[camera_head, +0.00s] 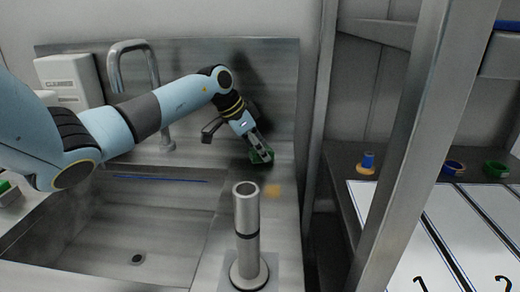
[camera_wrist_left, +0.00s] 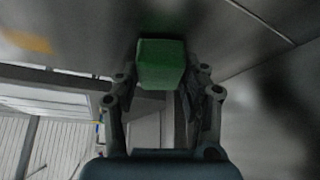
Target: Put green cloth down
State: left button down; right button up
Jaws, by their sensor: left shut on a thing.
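The green cloth (camera_head: 262,157) is a small green block-like piece at the back right of the sink counter, near the steel backsplash. My left gripper (camera_head: 258,148) is shut on it, reaching down from the left. In the left wrist view the green cloth (camera_wrist_left: 160,64) sits between the two fingers of my left gripper (camera_wrist_left: 160,90). The cloth is at or just above the steel counter; I cannot tell if it touches. My right gripper is not in view.
A steel sink (camera_head: 130,225) with a tap (camera_head: 130,60) lies to the left. A vertical metal tube (camera_head: 247,230) stands on the counter in front. A yellow patch (camera_head: 272,190) marks the counter near the cloth. A steel frame post (camera_head: 410,150) rises at right.

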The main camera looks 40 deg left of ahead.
pick_arm(q)
jog(key=shift+f, duration=0.1)
jog(key=c, duration=0.7)
grip_release()
jog(key=p+v, duration=0.1)
jog(key=v, duration=1.1)
jog(key=shift+d, duration=0.1)
